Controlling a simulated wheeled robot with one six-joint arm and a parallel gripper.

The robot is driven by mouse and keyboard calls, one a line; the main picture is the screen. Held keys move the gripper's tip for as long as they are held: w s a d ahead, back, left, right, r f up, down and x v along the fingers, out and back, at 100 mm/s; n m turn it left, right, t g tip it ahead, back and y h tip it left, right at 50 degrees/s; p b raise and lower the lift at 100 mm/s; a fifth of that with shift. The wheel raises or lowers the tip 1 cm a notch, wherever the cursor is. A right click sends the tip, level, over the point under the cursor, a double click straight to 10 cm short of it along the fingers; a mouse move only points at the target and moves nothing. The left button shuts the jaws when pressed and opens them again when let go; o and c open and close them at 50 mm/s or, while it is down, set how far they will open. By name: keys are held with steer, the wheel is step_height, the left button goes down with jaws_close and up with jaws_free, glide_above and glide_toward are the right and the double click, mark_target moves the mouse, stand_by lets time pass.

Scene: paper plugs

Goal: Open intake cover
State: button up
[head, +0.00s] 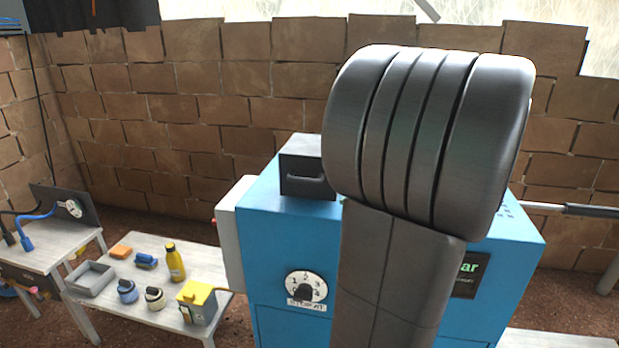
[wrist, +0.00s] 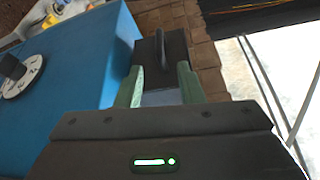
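The intake cover is a dark box-like piece (head: 305,165) on the top of the blue machine (head: 262,215), with a bar handle (head: 306,181) on its front. It looks shut. In the wrist view the dark cover (wrist: 148,52) and its handle (wrist: 160,47) are just beyond my gripper (wrist: 161,72). My gripper's two green fingers are open. The handle lies in line with the gap between the fingertips, and I see no finger touching it. In the head view my own dark arm hides the gripper and part of the machine's top.
A dial (head: 306,286) is on the machine's front, with a dark sign (head: 467,275) at right. A low table (head: 120,312) at left holds a yellow bottle (head: 175,263), a grey tray (head: 90,279) and small parts. A brick wall (head: 235,100) stands behind.

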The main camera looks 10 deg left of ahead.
mark_target(311, 182)
steer(key=x, duration=1.2)
steer(key=shift+f+p, duration=0.1)
steer(key=shift+p, duration=0.25)
steer(key=shift+c, duration=0.2)
jaws_close()
